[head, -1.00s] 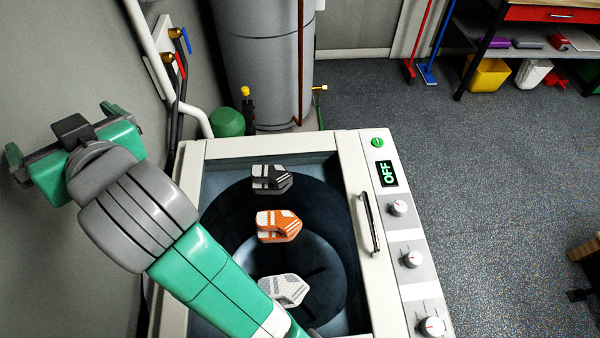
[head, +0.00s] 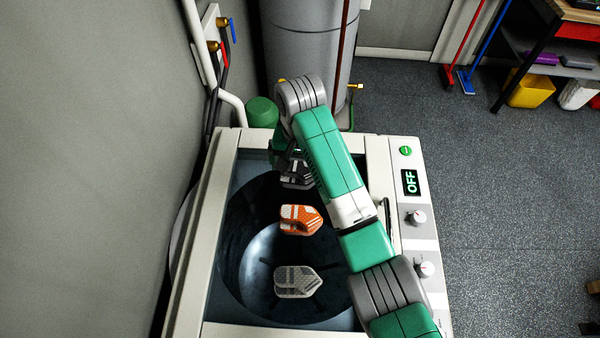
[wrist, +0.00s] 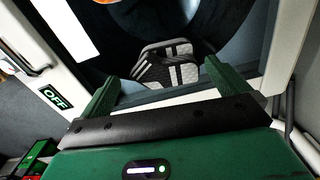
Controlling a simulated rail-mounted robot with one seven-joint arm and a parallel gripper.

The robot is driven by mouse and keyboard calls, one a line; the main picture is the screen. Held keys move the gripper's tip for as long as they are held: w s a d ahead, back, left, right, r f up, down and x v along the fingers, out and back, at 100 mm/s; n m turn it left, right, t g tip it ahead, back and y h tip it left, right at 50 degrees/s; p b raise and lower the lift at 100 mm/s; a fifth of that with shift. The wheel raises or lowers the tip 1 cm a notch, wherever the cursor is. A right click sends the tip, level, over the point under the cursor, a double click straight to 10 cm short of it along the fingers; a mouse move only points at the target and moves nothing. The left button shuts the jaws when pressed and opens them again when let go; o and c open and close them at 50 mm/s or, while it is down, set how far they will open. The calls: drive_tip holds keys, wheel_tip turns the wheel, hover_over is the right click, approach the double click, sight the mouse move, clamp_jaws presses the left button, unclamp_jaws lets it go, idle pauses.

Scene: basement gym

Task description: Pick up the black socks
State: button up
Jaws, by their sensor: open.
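The black socks (head: 297,174), a folded black bundle with white stripes and a grey-white patch, lie in the dark round drum at its far end. My arm partly covers them in the head view. In the wrist view the socks (wrist: 168,66) sit just beyond and between my fingers. My gripper (wrist: 160,82) is open and empty, its green fingers on either side, apart from the socks. In the head view my gripper (head: 279,150) is mostly hidden behind my arm, by the far rim.
Orange socks (head: 300,219) and white-grey socks (head: 297,282) lie nearer in the drum. The white washer frame (head: 200,255) surrounds the opening. A control panel reading OFF (head: 411,182) is on the right. A grey tank (head: 305,50) and a green cap (head: 262,112) stand behind.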

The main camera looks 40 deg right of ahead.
sight(300, 170)
drive_tip(key=f, duration=0.5)
drive_tip(key=shift+w+d, duration=0.15)
drive_tip(key=shift+w, duration=0.05)
drive_tip(key=c, duration=0.7)
wheel_tip(300, 170, up, 10)
